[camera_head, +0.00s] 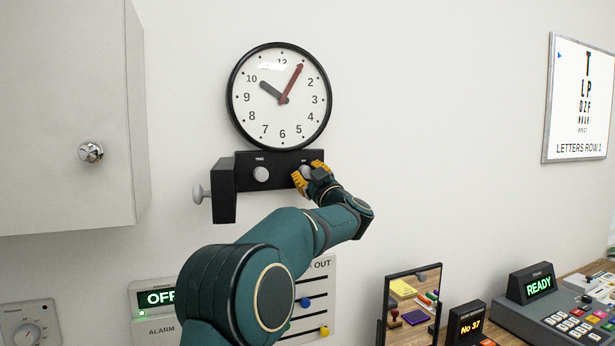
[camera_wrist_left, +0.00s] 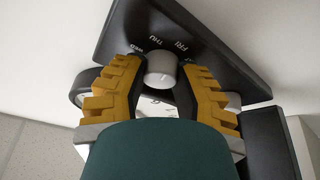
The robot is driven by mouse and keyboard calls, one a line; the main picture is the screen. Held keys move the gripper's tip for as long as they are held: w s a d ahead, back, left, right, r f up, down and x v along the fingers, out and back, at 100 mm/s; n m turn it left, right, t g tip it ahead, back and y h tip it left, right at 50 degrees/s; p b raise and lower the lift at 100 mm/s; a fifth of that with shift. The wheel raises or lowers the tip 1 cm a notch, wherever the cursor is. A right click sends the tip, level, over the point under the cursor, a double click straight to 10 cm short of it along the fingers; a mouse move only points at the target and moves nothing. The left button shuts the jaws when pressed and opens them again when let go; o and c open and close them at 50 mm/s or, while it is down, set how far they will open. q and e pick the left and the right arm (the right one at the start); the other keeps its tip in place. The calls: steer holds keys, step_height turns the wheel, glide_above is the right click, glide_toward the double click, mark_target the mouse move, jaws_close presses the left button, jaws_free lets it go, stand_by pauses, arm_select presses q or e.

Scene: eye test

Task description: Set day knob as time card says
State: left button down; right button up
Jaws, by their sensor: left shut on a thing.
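The day knob (camera_head: 305,172) is a pale round knob on the right of the black control box (camera_head: 235,165) under the wall clock (camera_head: 262,112). In the wrist view the day knob (camera_wrist_left: 161,70) sits between my yellow ridged fingers, with WED, THU and FRI lettered around it. I cannot tell which day it points to. My left gripper (camera_head: 313,180) is shut on the day knob; it also shows in the left wrist view (camera_wrist_left: 158,88). The clock's dark hand points near 10 and its red hand near 1. I cannot make out a time card. My right gripper is out of view.
A second pale knob (camera_head: 261,174) is on the box's left, and a grey side knob (camera_head: 199,194) sticks out. A cabinet (camera_head: 65,110) hangs at left. Below are an OFF display (camera_head: 160,298), a mirror (camera_head: 410,306) and a READY display (camera_head: 538,285). An eye chart (camera_head: 579,105) hangs at right.

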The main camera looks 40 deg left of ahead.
arm_select(q)
steer(key=n+g, duration=0.1)
steer(key=n, duration=0.2)
steer(key=n+g, duration=0.2)
steer(key=n, duration=0.2)
steer(key=shift+r+n+g, duration=0.15)
steer(key=shift+n+g, duration=0.15)
steer(key=c, duration=0.6)
jaws_free()
steer(key=shift+d, duration=0.1)
steer(key=shift+d+f, duration=0.2)
steer(key=shift+d, duration=0.05)
steer(key=v, duration=1.1)
steer(key=shift+d+r, duration=0.15)
